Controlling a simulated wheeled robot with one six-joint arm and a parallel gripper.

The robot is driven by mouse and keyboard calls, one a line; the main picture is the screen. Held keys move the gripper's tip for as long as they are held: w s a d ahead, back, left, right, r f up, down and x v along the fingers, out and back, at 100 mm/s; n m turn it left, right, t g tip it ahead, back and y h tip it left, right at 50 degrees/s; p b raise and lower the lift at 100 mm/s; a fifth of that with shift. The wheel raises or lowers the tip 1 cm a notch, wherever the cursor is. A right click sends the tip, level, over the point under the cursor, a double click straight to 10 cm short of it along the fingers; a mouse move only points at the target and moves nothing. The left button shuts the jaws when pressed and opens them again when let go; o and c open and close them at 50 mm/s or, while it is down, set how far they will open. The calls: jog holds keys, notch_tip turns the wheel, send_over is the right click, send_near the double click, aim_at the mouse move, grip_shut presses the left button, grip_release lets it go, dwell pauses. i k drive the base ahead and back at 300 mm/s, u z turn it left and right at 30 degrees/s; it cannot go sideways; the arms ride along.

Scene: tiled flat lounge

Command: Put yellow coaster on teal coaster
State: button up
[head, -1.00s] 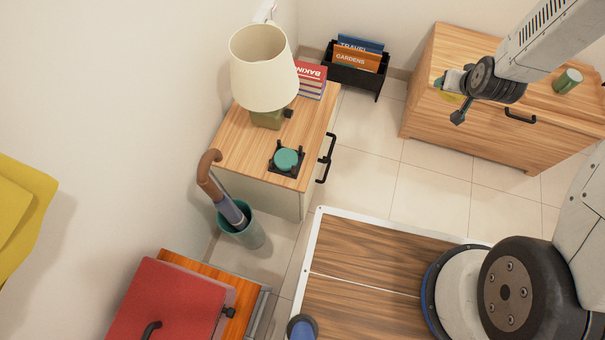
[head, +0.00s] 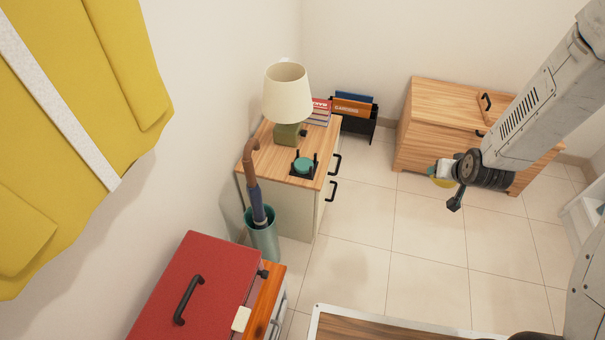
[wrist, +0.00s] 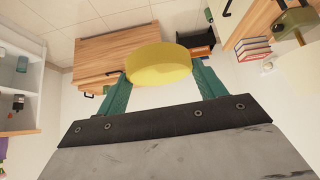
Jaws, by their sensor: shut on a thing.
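The yellow coaster (wrist: 158,64) is a round disc between the two teal fingers of my gripper (wrist: 160,80) in the wrist view. In the head view my gripper (head: 440,172) is at the right, in front of the wooden chest, with a bit of the yellow coaster (head: 444,182) showing below it. The teal coaster (head: 303,165) sits in a black holder (head: 304,174) with upright posts, on the front of the small cabinet (head: 271,167). My gripper is well to the right of it, apart from it.
A lamp (head: 287,95) and books (head: 319,112) stand behind the holder. An umbrella stand (head: 262,238) is at the cabinet's left front. A red box (head: 197,290) is at the lower left. A wooden chest (head: 445,100) stands at the back right. Tiled floor (head: 370,235) between is clear.

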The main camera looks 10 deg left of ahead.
aim_at(304, 164)
jog(key=z, duration=0.65)
jog(key=i, duration=1.65)
jog(key=u, duration=1.1)
